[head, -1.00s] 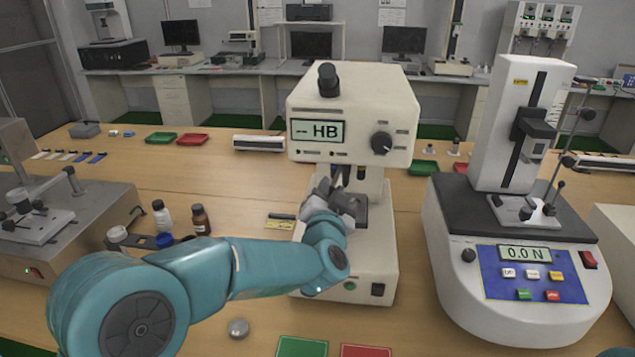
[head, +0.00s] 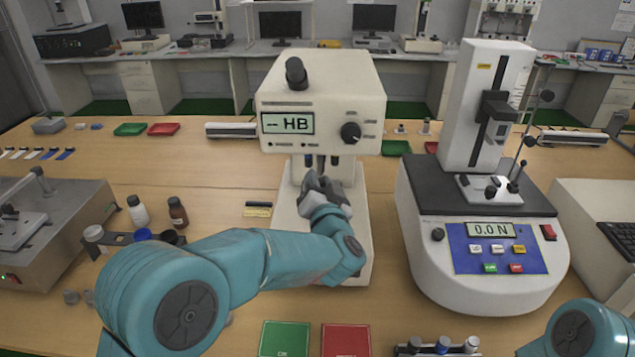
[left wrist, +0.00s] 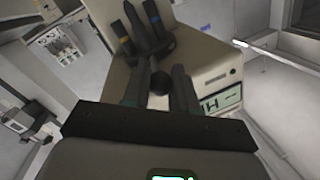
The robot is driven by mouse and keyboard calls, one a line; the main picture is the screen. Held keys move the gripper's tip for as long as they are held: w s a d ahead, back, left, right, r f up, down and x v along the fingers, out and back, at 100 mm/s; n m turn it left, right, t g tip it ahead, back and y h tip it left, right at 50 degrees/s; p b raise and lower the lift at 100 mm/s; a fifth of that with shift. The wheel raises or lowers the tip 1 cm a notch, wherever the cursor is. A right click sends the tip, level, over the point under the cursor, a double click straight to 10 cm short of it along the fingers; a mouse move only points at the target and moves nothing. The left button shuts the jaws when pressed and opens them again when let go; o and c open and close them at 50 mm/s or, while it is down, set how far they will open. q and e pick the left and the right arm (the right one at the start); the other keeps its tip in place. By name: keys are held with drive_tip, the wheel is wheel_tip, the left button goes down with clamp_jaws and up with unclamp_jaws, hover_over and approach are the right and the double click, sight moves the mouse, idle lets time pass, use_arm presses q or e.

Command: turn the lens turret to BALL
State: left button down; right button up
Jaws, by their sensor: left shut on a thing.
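The hardness tester (head: 320,85) is a cream machine with "-- HB" on its display (head: 287,123). Its lens turret (head: 321,160) hangs under the head, with short dark barrels pointing down. In the left wrist view the turret's barrels (left wrist: 150,30) carry blue and yellow bands. My left gripper (head: 318,183) is just below and in front of the turret. The gripper partly hides the tester's lower part. My right gripper is out of frame.
A dark selector dial (head: 350,132) sits on the tester's front. A force tester (head: 490,190) stands close on the right. Green (head: 285,338) and red (head: 346,338) plates lie at the front edge.

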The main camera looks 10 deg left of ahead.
use_arm(q)
drive_tip(key=c, duration=0.9)
unclamp_jaws()
drive_tip(key=shift+s, duration=0.1)
drive_tip(key=b+v, duration=0.3)
drive_tip(key=v, duration=1.3)
drive_tip(key=shift+s, duration=0.1)
drive_tip(key=shift+d, duration=0.1)
